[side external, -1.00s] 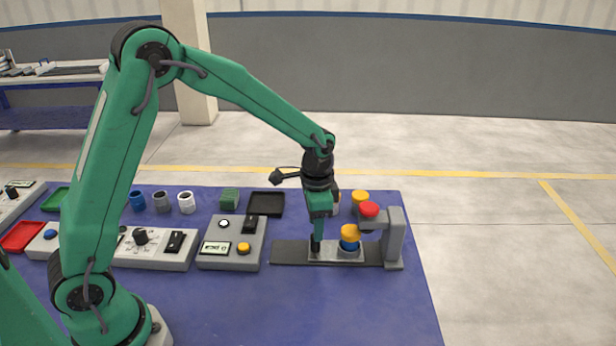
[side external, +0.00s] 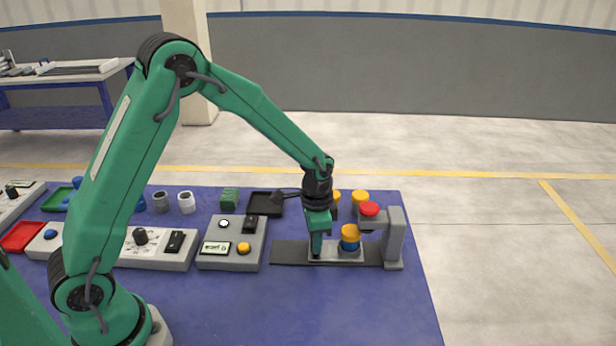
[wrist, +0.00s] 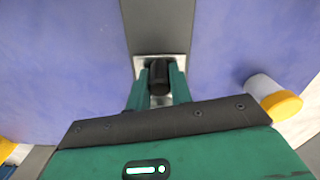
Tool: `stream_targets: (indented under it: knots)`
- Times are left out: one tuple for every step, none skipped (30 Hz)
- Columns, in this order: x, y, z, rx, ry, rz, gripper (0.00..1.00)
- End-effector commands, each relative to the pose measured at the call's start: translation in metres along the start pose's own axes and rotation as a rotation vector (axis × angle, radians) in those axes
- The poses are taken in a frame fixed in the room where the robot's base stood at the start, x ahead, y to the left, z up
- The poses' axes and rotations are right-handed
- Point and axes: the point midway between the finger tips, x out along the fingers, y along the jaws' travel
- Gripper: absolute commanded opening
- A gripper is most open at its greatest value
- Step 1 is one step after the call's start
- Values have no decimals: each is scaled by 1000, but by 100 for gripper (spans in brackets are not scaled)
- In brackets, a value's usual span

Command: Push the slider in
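The slider (side external: 325,258) is a light metal plate on a dark flat rail (side external: 290,253). It carries a blue pipe piece with a yellow piece (side external: 350,232) on top, just left of a grey press stand with a red cap (side external: 369,208). A black upright handle (wrist: 159,77) stands on the slider's left end. My gripper (side external: 316,252) is down over this handle. In the wrist view its green fingers (wrist: 160,85) lie on both sides of the handle, seemingly against it. The fingers hide most of the handle in the side view.
A grey control box (side external: 232,243) with a yellow button stands left of the rail. Yellow-topped pipes (side external: 360,198) and a black tray (side external: 266,203) are behind. A white and yellow pipe (wrist: 272,95) shows right in the wrist view. The blue table in front is clear.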

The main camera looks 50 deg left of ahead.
Motion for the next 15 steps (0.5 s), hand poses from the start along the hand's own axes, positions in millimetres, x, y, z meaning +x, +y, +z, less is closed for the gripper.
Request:
stream_targets:
  knots:
    - [0,0,0,0,0,0,0]
    - [0,0,0,0,0,0,0]
    - [0,0,0,0,0,0,0]
    - [0,0,0,0,0,0,0]
    - [0,0,0,0,0,0,0]
    - [0,0,-1,0,0,0,0]
    - [0,0,-2,1,0,0,0]
    - [0,0,-3,1,0,0,0]
    - [0,1,-5,1,0,0,0]
    - [0,1,-8,2,1,0,0]
    - [0,2,-11,2,1,-1,0]
    - [0,3,-15,2,1,-1,0]
    - [0,3,-19,2,1,-1,0]
    - [0,4,-22,2,1,-1,0]
    - [0,5,-26,2,1,0,0]
